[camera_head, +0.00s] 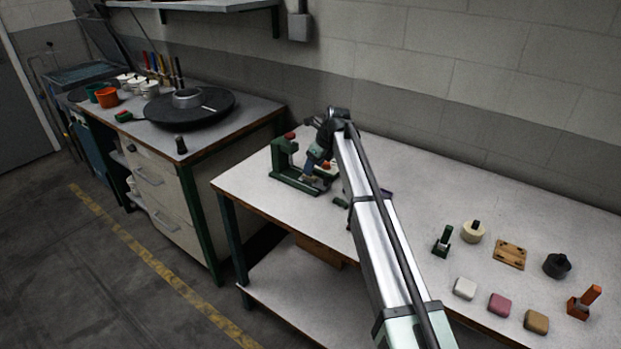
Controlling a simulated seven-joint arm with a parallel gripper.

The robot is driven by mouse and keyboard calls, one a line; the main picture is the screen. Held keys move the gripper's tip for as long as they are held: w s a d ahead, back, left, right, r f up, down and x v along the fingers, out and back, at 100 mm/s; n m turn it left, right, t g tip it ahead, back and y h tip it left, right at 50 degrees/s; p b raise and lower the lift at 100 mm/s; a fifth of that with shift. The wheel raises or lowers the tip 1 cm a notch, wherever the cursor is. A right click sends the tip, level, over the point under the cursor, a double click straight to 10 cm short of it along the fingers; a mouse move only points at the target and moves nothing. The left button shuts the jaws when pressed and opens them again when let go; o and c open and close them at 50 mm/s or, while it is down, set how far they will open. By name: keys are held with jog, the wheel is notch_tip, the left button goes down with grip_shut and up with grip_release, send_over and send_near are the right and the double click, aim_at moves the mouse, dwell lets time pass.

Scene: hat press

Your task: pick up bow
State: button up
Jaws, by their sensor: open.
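My arm reaches out over the white-topped table (420,185). Its end folds down at the green press (284,172) near the table's left end. My gripper (312,172) is open, low at the press's right side. Its fingertips are small and dark, and I cannot tell whether they touch anything. I cannot make out a bow for certain. Small blue and orange-red parts show around the gripper, too small to name. My arm hides part of the table behind it.
A small dark green piece (340,202) lies left of my arm. To the right are a green stand (442,240), a cream round block (473,231), a wooden plate (510,254), a black pot (556,265) and an orange tool (584,302). Three coloured blocks lie in front.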

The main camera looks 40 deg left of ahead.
aim_at(310, 177)
jog(key=x, duration=0.4)
jog(key=shift+f, duration=0.1)
jog(key=shift+c, duration=0.2)
grip_shut()
